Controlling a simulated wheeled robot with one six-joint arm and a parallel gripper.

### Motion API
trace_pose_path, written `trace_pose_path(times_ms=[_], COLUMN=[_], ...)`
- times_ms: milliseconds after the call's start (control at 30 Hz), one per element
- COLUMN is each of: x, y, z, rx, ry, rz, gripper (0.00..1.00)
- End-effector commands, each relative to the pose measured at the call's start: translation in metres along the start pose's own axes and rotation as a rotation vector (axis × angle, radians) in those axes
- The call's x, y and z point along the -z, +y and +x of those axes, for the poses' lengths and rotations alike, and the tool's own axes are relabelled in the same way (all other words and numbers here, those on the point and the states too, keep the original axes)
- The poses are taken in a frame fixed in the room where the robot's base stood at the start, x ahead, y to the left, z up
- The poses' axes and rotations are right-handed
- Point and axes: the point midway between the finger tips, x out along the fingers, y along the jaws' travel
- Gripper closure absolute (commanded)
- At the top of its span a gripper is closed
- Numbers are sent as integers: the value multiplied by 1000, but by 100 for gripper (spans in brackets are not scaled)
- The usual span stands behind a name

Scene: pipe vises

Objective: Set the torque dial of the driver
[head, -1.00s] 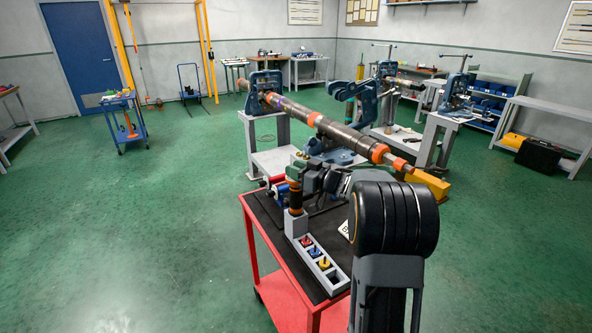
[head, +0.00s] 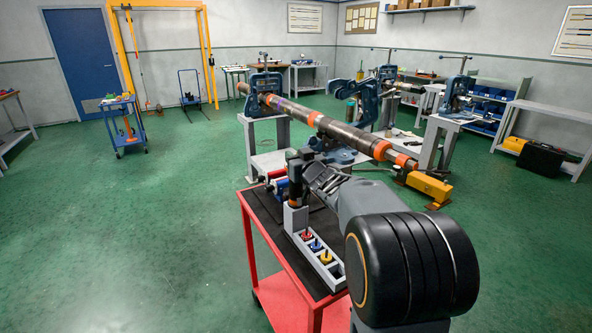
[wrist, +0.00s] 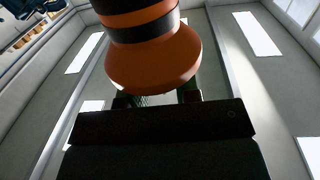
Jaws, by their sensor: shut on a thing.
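The driver (head: 296,193) stands upright in a grey holder (head: 295,217) on the red cart, with its dark top above. In the wrist view the driver (wrist: 153,55) is large, with an orange flared part and black bands. My gripper (wrist: 155,97) is shut on the driver, its fingers on either side behind the orange flare. In the head view my arm reaches from the lower right to the driver's upper part. The contact spot is hidden by the flare and my wrist. I cannot read any marks on the torque dial.
A grey tray (head: 337,270) beside the driver holds red, blue and yellow pieces. The red cart (head: 290,291) has a dark top. A long pipe (head: 345,134) with orange collars lies in vises behind it. A yellow block (head: 430,186) stands right.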

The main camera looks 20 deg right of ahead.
Motion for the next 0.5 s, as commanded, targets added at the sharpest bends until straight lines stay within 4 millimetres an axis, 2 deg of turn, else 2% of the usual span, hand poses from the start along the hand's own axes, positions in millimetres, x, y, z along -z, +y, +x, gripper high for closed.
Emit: trace_pose_path(times_ms=[67, 500], x=[-8, -3], y=[-1, 0], z=[0, 0], rx=[-36, -161], ry=[3, 1], rz=[-1, 0], gripper=[94, 94])
